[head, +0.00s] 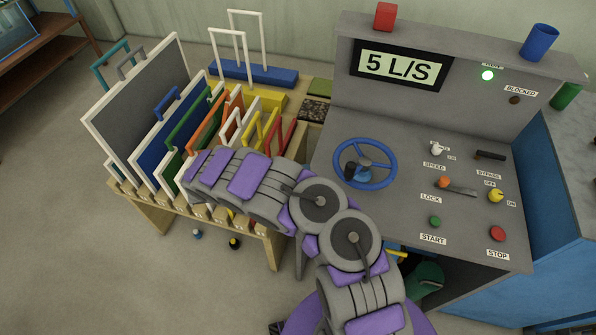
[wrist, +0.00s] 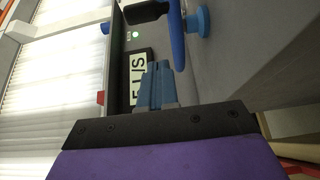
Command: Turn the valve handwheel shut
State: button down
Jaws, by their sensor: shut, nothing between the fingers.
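The blue valve handwheel (head: 365,164) sits on the sloping grey console top, with a blue hub at its middle. In the wrist view the handwheel (wrist: 177,35) shows nearly edge-on at the top, with its rim cut by the frame. My gripper (wrist: 155,70) shows in the wrist view with its blue-grey fingers together and empty, apart from the wheel in the picture. In the head view my arm reaches left in front of the rack, and I cannot make out the fingers there.
The console display (head: 401,65) reads 5 L/S, and a green lamp (head: 488,75) is lit by it. Levers, a yellow knob (head: 496,195) and a red button (head: 498,233) lie right of the wheel. A rack of coloured panels (head: 130,198) stands left.

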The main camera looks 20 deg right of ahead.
jog(key=s+d, duration=0.3)
jog(key=d, duration=0.5)
jog(key=shift+s+d+b, duration=0.25)
jog(key=shift+d+b, duration=0.05)
jog(key=shift+d, duration=0.05)
jog(key=shift+a, duration=0.15)
